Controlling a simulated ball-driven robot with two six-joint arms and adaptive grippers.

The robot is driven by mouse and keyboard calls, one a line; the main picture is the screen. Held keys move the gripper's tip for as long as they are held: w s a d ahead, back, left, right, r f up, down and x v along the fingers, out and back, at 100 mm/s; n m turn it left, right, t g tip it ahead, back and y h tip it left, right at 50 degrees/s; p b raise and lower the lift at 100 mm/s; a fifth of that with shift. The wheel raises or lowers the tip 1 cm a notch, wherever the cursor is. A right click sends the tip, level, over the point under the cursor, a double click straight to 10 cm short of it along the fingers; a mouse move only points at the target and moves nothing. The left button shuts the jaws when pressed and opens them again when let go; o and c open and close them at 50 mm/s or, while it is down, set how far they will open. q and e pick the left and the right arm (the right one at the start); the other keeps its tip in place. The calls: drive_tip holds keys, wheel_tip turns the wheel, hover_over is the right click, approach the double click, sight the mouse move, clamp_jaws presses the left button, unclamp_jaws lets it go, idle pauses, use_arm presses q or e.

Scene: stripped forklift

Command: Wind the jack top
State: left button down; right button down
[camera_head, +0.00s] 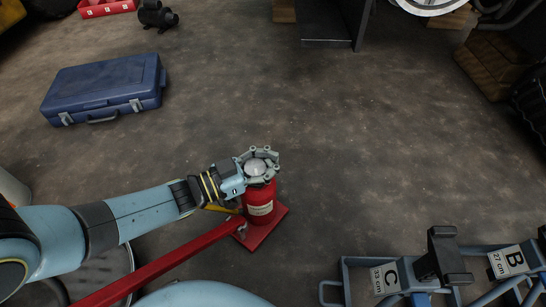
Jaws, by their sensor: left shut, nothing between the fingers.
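The red bottle jack (261,208) stands upright on its red base plate on the floor, with a pale label on its body. Its round grey top (256,167) sits between the fingers of my left gripper (259,161), seen from above. The gripper's fingers curve around the top from the left; whether they touch it I cannot tell. A long red bar (160,264) runs from the jack down to the lower left. My right gripper is not in view.
A blue toolbox (100,88) lies on the floor at upper left. A blue metal rack with labels C (384,279) and B (508,262) stands at lower right. Wooden blocks (490,62) lie at upper right. The middle floor is clear.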

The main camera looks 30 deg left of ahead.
use_arm(q)
drive_tip(key=m+g+h, duration=0.2)
drive_tip(key=s+m+g+h, duration=0.1)
drive_tip(key=g+h, duration=0.1)
drive_tip(key=d+m+g+h, duration=0.1)
drive_tip(key=m+g+h, duration=0.1)
drive_tip(key=shift+s+f+m, duration=0.25)
drive_tip(key=shift+s+m, duration=0.05)
drive_tip(key=shift+s, duration=0.05)
drive_tip(key=m+g+h, duration=0.1)
drive_tip(key=g, duration=0.1)
drive_tip(key=s+m+g+h, duration=0.1)
drive_tip(key=m+g, duration=0.1)
drive_tip(key=shift+d+g, duration=0.2)
drive_tip(key=shift+g, duration=0.2)
drive_tip(key=shift+s+m+g+h, duration=0.25)
drive_tip(key=shift+m+g, duration=0.4)
drive_tip(key=shift+g, duration=0.25)
drive_tip(key=shift+s+m+g+h, duration=0.15)
drive_tip(key=shift+s+m+g, duration=0.1)
drive_tip(key=shift+m+g, duration=0.55)
drive_tip(key=shift+g, duration=0.3)
drive_tip(key=c, duration=1.2)
unclamp_jaws()
drive_tip(key=shift+r, duration=0.1)
drive_tip(key=shift+c, duration=0.2)
drive_tip(key=shift+o, duration=1)
drive_tip(key=shift+w+d, duration=0.1)
drive_tip(key=shift+d, duration=0.05)
